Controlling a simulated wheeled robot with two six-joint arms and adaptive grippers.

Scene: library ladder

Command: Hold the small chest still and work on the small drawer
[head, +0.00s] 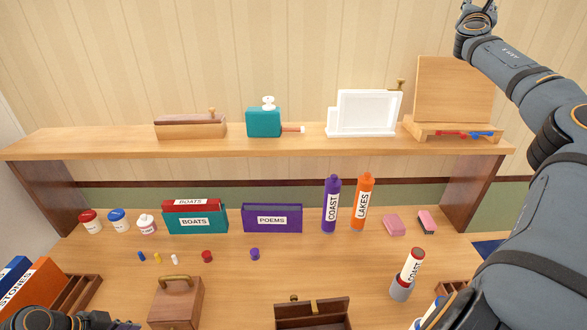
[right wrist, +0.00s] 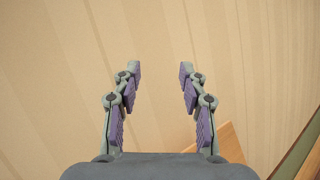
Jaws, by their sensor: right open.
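A brown wooden box with a brass handle on top (head: 175,300) stands at the front of the desk, its lower part cut off; it looks like the small chest. I cannot make out a drawer on it. My right gripper (right wrist: 159,72) is open and empty, pointing at the striped wall. In the head view my right arm reaches to the top right corner, far from the box. Dark parts of my left arm show along the bottom left edge, left of the box; the left fingers are out of view.
A dark brown open wooden box (head: 312,318) stands right of the handled box. A marker (head: 411,264) stands in a grey cup (head: 402,288). Small caps, labelled cases and bottles stand behind. The raised shelf (head: 290,145) holds several items. Bare desk lies around the small caps.

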